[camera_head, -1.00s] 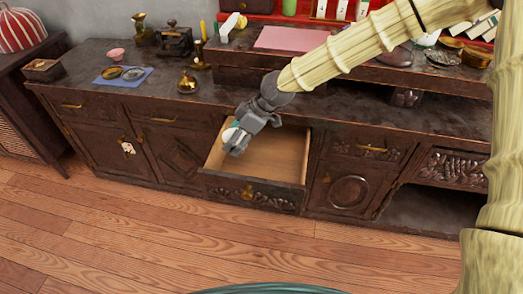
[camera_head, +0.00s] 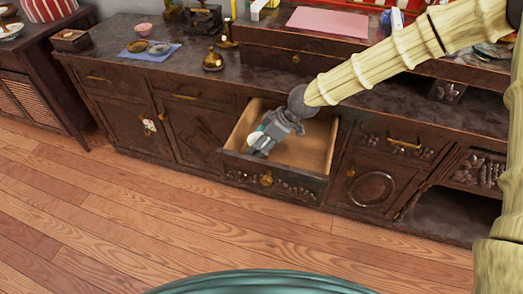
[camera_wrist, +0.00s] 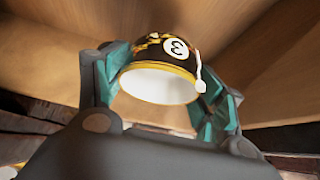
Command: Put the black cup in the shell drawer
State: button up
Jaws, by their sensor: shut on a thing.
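The black cup (camera_wrist: 165,70) has a gold rim, a white inside and a white round badge. In the wrist view it sits tilted between the teal finger pads of my gripper (camera_wrist: 160,85), which is shut on it. In the head view my gripper (camera_head: 259,145) points down into the front left part of the open drawer. The cup is mostly hidden there. The drawer (camera_head: 313,152) has a bare light wood inside and a dark carved front with a brass knob. Whether the cup touches the drawer floor I cannot tell.
The dark cabinet top (camera_head: 260,76) above the drawer carries a brass pot (camera_head: 212,62), a blue cloth (camera_head: 150,50) with small dishes, and a pink sheet (camera_head: 328,21) on a raised shelf. The wooden floor (camera_head: 150,215) in front is clear.

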jog(key=shift+f+b, duration=0.4)
jog(key=shift+f, duration=1.45)
jog(key=o, duration=1.1)
jog(key=shift+r, duration=0.1)
jog(key=p+v, duration=0.3)
jog(key=v, duration=0.9)
